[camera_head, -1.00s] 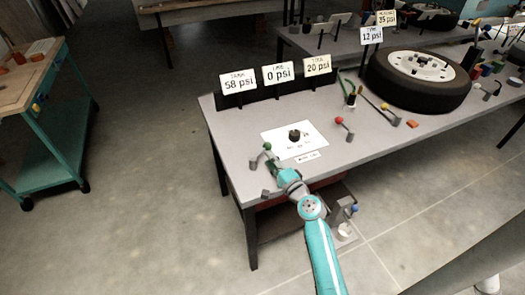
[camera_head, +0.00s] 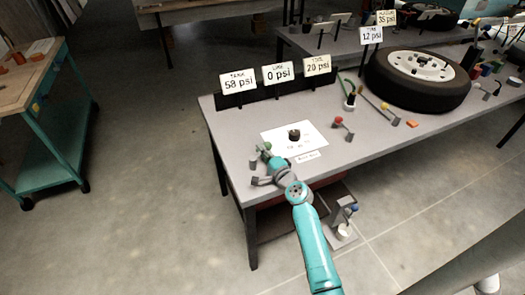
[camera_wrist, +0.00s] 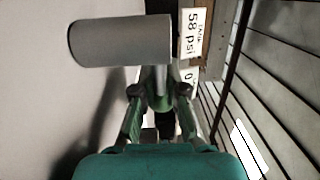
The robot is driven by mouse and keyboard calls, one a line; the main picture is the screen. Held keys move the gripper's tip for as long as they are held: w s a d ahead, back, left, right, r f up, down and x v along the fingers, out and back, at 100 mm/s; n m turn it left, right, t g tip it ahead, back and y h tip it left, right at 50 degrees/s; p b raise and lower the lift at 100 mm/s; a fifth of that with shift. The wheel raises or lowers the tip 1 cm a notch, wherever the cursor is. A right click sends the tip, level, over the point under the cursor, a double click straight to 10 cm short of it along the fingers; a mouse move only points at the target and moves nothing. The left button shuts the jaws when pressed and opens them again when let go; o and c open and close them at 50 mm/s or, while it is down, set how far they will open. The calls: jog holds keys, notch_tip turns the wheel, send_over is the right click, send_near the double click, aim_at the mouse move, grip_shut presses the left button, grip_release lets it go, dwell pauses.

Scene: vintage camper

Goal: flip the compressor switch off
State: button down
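No label that I can read marks the compressor switch. A small fitting with a green knob (camera_head: 266,147) stands at the bench's near left corner, probably the switch or part of it. My gripper (camera_head: 268,158) is right at this fitting, and the arm partly hides it. In the wrist view my gripper (camera_wrist: 160,92) has its two fingers apart. A greenish piece (camera_wrist: 160,100) shows between or just beyond them; I cannot tell whether they touch it. A large grey cylinder (camera_wrist: 120,41) is close above the left finger.
Signs for tank (camera_head: 238,82), line (camera_head: 278,74) and tool (camera_head: 317,65) read 58, 0 and 20 psi on the grey bench (camera_head: 232,140). A white sheet (camera_head: 280,139) with a dark knob (camera_head: 294,135), a red-knobbed lever (camera_head: 340,122) and a tire (camera_head: 400,92) are right.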

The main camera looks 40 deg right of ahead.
jog(key=shift+d, duration=0.2)
jog(key=shift+w+n+y, duration=0.35)
jog(key=shift+n+y, duration=0.35)
jog(key=shift+y, duration=0.4)
jog(key=shift+w+a+n+y, duration=0.1)
jog(key=shift+w+n+y, duration=0.1)
jog(key=shift+n+y, duration=0.45)
jog(key=shift+w+a+n+y, duration=0.2)
jog(key=shift+n+y, duration=0.15)
jog(key=shift+y, duration=0.6)
jog(key=shift+w+a+n+y, duration=0.1)
jog(key=shift+w+n+y, duration=0.1)
jog(key=shift+n+y, duration=0.45)
jog(key=c, duration=1.2)
grip_release()
jog(key=shift+d, duration=0.1)
jog(key=shift+o, duration=0.2)
jog(key=v, duration=1.2)
jog(key=shift+r, duration=0.15)
